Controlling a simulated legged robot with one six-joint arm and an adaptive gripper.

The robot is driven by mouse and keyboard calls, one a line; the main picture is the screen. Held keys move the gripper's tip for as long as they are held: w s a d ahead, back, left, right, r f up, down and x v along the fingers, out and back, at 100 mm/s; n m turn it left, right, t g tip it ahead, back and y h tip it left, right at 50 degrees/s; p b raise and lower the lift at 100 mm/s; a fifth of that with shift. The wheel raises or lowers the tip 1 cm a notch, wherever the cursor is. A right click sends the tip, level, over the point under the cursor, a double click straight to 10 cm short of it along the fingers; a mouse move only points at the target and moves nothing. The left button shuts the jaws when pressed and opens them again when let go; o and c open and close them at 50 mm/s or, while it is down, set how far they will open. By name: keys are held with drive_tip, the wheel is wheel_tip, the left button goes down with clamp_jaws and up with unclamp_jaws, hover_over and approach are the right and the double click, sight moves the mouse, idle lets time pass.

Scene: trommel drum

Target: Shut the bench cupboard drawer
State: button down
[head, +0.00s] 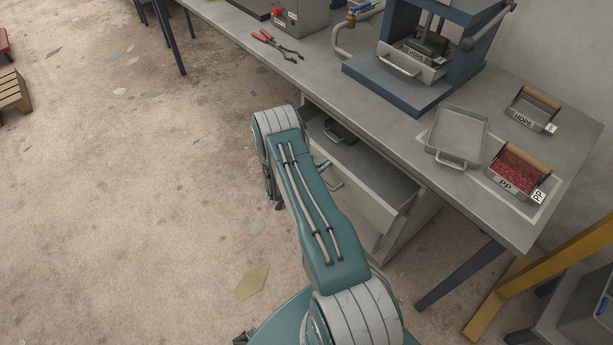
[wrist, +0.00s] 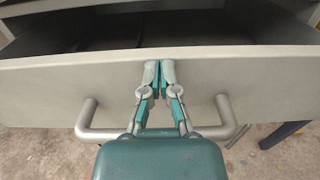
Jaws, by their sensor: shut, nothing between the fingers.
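The bench cupboard drawer (wrist: 60,74) is pulled out, with its open top and dark inside showing in the wrist view. It also shows under the bench in the head view (head: 375,190), where a dark item lies inside it. A grey bar handle (wrist: 87,118) is on the drawer front. My gripper (wrist: 160,66) is shut and empty. Its fingertips are at the upper middle of the drawer front, above the handle bar; whether they touch the panel I cannot tell. In the head view my arm hides the gripper and part of the drawer front.
The grey bench (head: 330,72) carries a blue press (head: 400,95), an empty tray (head: 458,135), a PP bin of red flakes (head: 515,170), an HDPE bin (head: 532,112) and red pliers (head: 270,40). Bench legs stand at lower right. The floor left of my arm is mostly clear.

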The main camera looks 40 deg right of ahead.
drive_tip(key=d, duration=1.2)
drive_tip(key=shift+w, duration=0.25)
drive_tip(key=shift+d+r, duration=0.1)
drive_tip(key=shift+r, duration=0.1)
drive_tip(key=a, duration=1.4)
drive_tip(key=shift+s+a+f, duration=0.15)
drive_tip(key=shift+s+f, duration=0.05)
drive_tip(key=shift+f, duration=0.05)
